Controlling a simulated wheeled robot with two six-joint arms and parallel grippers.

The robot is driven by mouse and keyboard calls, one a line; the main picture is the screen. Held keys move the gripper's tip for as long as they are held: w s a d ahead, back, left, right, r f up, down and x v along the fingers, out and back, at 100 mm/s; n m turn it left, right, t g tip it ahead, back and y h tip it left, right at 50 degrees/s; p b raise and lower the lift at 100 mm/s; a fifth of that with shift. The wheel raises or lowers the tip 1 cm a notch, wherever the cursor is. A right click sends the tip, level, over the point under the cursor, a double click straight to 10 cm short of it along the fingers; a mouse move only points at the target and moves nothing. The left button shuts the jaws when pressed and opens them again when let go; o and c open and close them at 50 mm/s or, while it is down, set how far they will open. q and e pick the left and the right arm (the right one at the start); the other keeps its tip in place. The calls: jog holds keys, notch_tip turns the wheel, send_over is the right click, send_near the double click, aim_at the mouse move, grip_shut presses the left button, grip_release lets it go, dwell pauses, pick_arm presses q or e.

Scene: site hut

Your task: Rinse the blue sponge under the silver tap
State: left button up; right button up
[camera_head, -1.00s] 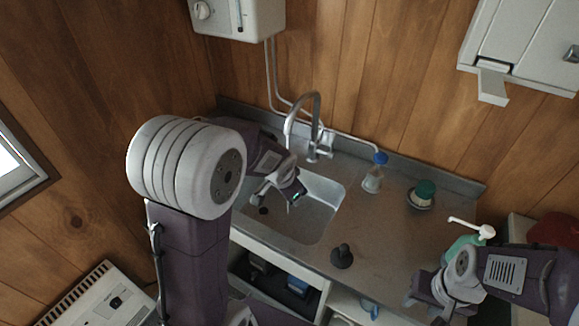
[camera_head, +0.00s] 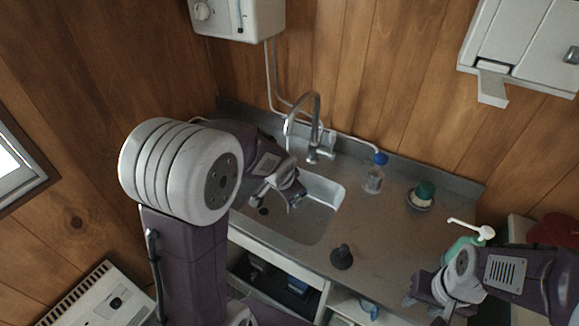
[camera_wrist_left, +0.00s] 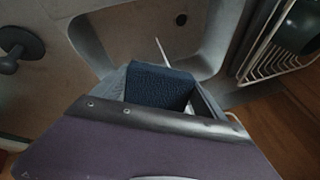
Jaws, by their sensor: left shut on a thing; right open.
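The silver tap (camera_head: 312,120) arches over the steel sink (camera_head: 325,190) at the back of the counter. My left gripper (camera_head: 284,196) is over the sink, below and near the tap's spout, partly hidden by my arm. In the left wrist view it is shut on the dark blue sponge (camera_wrist_left: 160,87). My right gripper (camera_head: 423,306) is open and empty at the counter's front right.
A wire rack (camera_wrist_left: 262,62) shows in the wrist view.

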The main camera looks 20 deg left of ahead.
jog(key=shift+r+p, duration=0.75)
jog(key=shift+r, duration=0.15)
pick_arm(q)
jog(key=s+r, duration=0.1)
jog(key=s, duration=0.1)
jog(key=s+d+r, duration=0.1)
jog(key=s+r, duration=0.1)
jog(key=shift+s+r, duration=0.15)
jog(key=shift+r, duration=0.1)
